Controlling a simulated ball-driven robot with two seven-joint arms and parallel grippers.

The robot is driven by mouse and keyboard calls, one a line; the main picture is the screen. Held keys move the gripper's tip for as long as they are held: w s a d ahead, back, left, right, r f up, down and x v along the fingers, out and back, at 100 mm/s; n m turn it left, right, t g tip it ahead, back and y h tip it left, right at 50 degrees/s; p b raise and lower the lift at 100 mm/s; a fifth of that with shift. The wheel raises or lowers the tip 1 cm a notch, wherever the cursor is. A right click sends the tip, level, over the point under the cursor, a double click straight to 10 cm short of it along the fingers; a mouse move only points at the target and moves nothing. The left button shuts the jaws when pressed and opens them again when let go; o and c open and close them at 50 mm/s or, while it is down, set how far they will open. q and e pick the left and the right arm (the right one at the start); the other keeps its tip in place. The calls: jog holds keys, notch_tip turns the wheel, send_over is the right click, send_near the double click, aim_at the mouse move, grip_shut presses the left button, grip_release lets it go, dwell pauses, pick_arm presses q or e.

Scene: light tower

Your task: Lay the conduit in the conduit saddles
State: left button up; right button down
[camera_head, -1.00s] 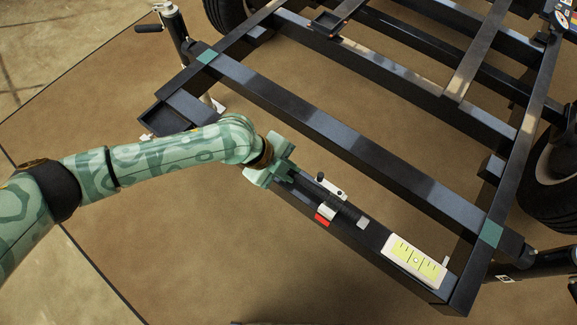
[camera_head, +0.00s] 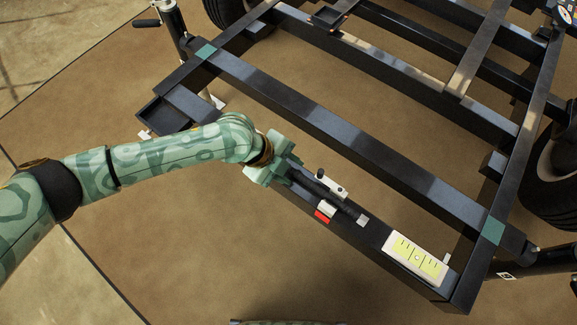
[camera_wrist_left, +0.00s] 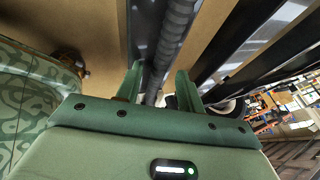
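The conduit, a dark ribbed tube (camera_head: 343,206), lies along the black front beam (camera_head: 350,250). It runs from under my left gripper to a light grey end piece (camera_head: 362,220). A small pale block with red (camera_head: 325,210) and a pale bracket with a black knob (camera_head: 331,186) stand on either side of it; I cannot tell whether it is seated in saddles. My left gripper (camera_head: 291,171) is at the conduit's left end. In the left wrist view the conduit (camera_wrist_left: 173,35) passes between its two fingers (camera_wrist_left: 160,75), which stand apart with gaps beside it.
A white block with yellow panels (camera_head: 417,257) sits at the beam's right end. Black frame rails (camera_head: 340,135) cross behind, with an open tray (camera_head: 165,113) at the left corner. Jack posts and wheels flank the frame. Bare brown floor (camera_head: 190,240) lies in front.

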pick_arm(q)
jog(key=shift+s+a+f, duration=0.1)
jog(key=shift+f, duration=0.1)
